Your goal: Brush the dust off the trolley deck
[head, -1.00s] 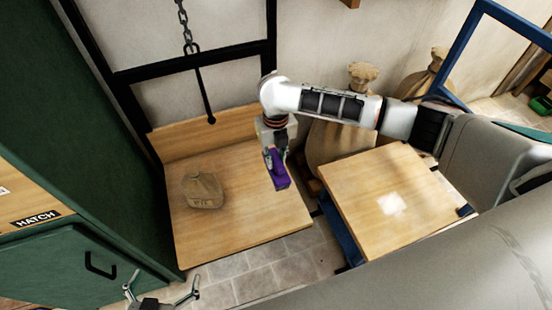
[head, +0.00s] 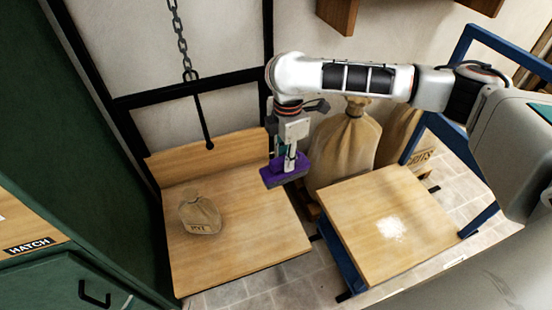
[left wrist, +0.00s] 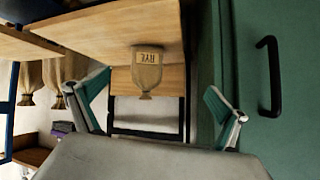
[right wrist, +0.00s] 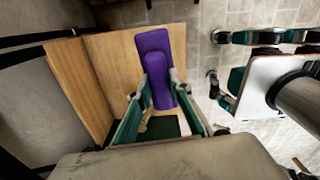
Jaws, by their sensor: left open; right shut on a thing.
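The trolley deck (head: 350,205) is a pale wooden board on a blue frame at the right of the head view. A white patch of dust (head: 391,228) lies on it, right of its middle. My right gripper (head: 290,160) is shut on a purple brush (head: 272,178), held over the right edge of the other wooden platform, left of the deck. The brush also shows between the fingers in the right wrist view (right wrist: 152,42). My left gripper (left wrist: 155,103) is open and empty near the green cabinet. It also shows at the right of the right wrist view (right wrist: 225,70).
A small sack marked RYE (head: 200,213) sits on the wooden platform (head: 245,245), beneath a hanging chain (head: 182,40). Full sacks (head: 350,145) stand behind the trolley. The blue upright frame (head: 465,45) rises at its right. A green cabinet (head: 85,285) is at left.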

